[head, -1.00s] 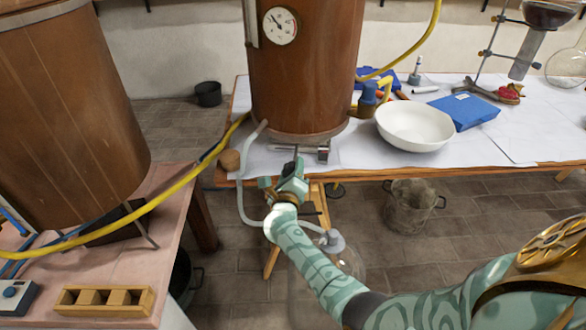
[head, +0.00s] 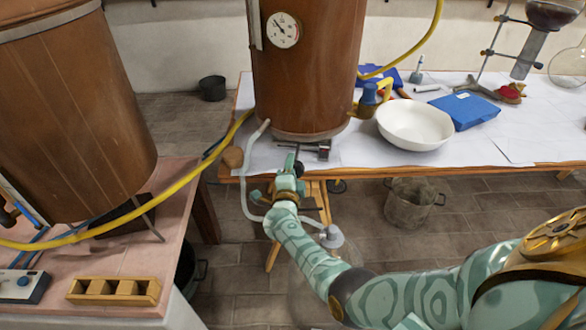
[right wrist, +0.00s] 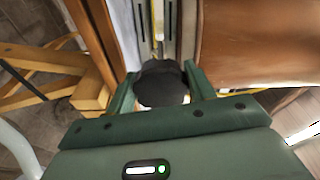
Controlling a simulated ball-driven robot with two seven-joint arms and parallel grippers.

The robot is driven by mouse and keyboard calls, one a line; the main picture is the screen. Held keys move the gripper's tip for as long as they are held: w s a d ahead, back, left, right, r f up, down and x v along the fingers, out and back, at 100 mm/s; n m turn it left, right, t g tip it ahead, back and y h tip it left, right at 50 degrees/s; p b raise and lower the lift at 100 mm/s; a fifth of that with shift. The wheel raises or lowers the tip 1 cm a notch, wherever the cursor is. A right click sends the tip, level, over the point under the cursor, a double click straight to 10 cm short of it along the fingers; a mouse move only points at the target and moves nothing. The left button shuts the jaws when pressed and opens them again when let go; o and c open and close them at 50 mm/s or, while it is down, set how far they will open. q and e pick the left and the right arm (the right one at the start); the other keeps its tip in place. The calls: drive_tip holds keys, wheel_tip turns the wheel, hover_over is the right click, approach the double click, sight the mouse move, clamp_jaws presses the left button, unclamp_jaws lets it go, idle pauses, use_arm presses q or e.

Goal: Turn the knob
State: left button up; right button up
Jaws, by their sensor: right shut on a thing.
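In the right wrist view a dark, round knob (right wrist: 160,84) sits between the two green fingers of my right gripper. The fingers are shut on its sides. In the head view my right gripper (head: 291,168) is at the front edge of the white-covered table, below the large brown vessel (head: 305,70). A thin metal rod and bracket (head: 318,148) show just beyond it, under the vessel. The knob itself is hidden by the gripper in the head view. My left gripper is not in view.
A white bowl (head: 414,126) and a blue box (head: 463,110) stand on the table to the right. A pale hose (head: 246,190) hangs beside my right gripper. A yellow hose (head: 160,198) crosses at left. A metal bucket (head: 408,205) stands under the table.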

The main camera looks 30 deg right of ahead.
drive_tip(key=shift+a+f+n, duration=0.1)
drive_tip(key=shift+n, duration=0.6)
drive_tip(key=o, duration=1)
drive_tip(key=shift+s, duration=0.1)
